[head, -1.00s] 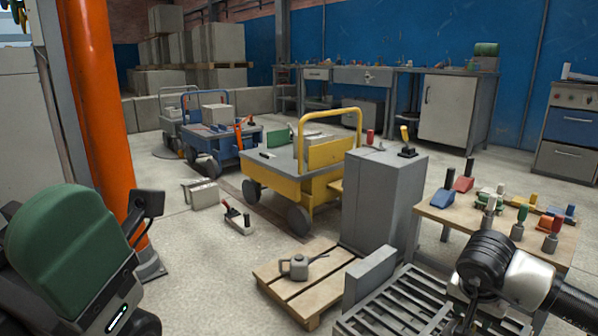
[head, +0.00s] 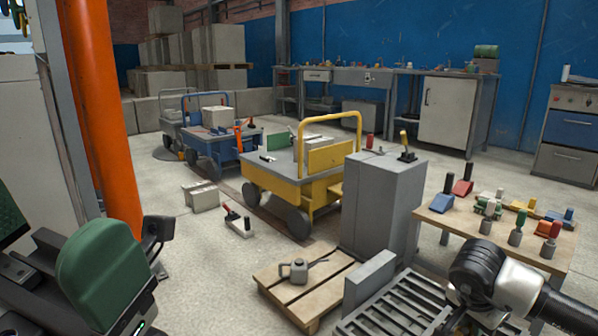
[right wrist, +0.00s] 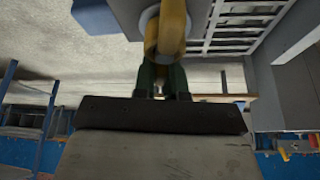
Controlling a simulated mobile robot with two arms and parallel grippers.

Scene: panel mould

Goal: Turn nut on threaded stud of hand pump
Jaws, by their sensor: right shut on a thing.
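In the right wrist view my right gripper (right wrist: 161,82) has dark green fingers close together, shut on a yellow curved part (right wrist: 166,38). The yellow part runs away from the fingertips and meets a pale round ring (right wrist: 149,20) on a grey body. I cannot tell which piece is the nut and which is the stud, as the fingers and the yellow part cover the contact. In the head view my right arm reaches in from the lower right, and its fingertips are hidden. My left gripper's fingers do not show.
A grey slatted grate (head: 402,308) lies low in front, beside a grey cabinet (head: 382,205). A wooden table (head: 446,216) with several coloured tools stands at right. A pallet (head: 318,301) holds a grey can (head: 299,270). A yellow cart (head: 272,183) stands behind; an orange column (head: 103,120) is at left.

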